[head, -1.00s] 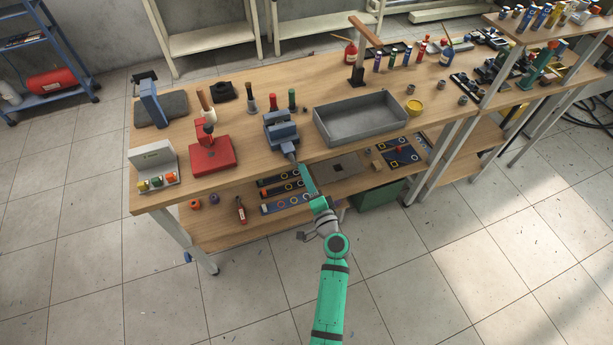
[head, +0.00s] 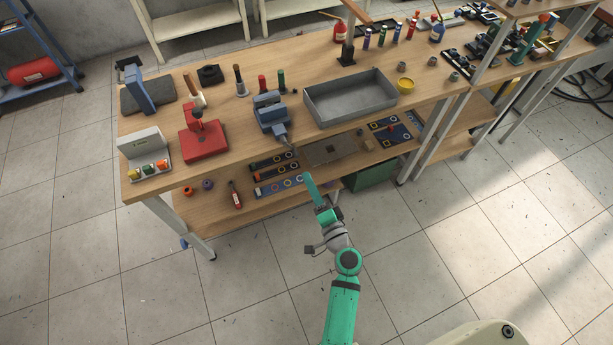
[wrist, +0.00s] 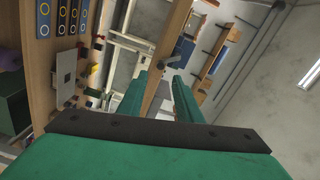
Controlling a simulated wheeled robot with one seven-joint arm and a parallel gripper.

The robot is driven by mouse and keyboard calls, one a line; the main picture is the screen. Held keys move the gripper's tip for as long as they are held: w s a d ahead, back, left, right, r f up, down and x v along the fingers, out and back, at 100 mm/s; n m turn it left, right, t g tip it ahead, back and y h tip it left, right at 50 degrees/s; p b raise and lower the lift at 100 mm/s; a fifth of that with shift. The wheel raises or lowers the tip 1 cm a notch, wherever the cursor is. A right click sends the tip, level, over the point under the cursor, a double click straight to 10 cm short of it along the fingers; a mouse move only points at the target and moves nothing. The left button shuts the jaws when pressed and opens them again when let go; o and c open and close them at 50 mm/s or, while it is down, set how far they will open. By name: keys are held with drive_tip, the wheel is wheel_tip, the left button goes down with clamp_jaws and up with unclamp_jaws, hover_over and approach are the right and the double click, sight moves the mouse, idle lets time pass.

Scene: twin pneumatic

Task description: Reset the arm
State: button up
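My green arm reaches up from the bottom of the head view, and my gripper (head: 308,178) hangs in front of the bench, apart from the bench edge and the blue-grey vise (head: 270,112). In the wrist view my gripper (wrist: 161,80) shows two green fingers with a clear gap between them and nothing held. The vise stands at the front of the bench top, with a grey metal end pointing toward me.
The wooden bench (head: 235,135) carries a grey tray (head: 350,100), a red press (head: 203,140) and a button box (head: 145,155). Its lower shelf (head: 215,215) holds dark strips (head: 280,187) with rings. The tiled floor (head: 120,290) in front is free.

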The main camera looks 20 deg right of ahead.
drive_tip(key=shift+s+d, duration=0.1)
drive_tip(key=shift+s, duration=0.15)
idle(0.3)
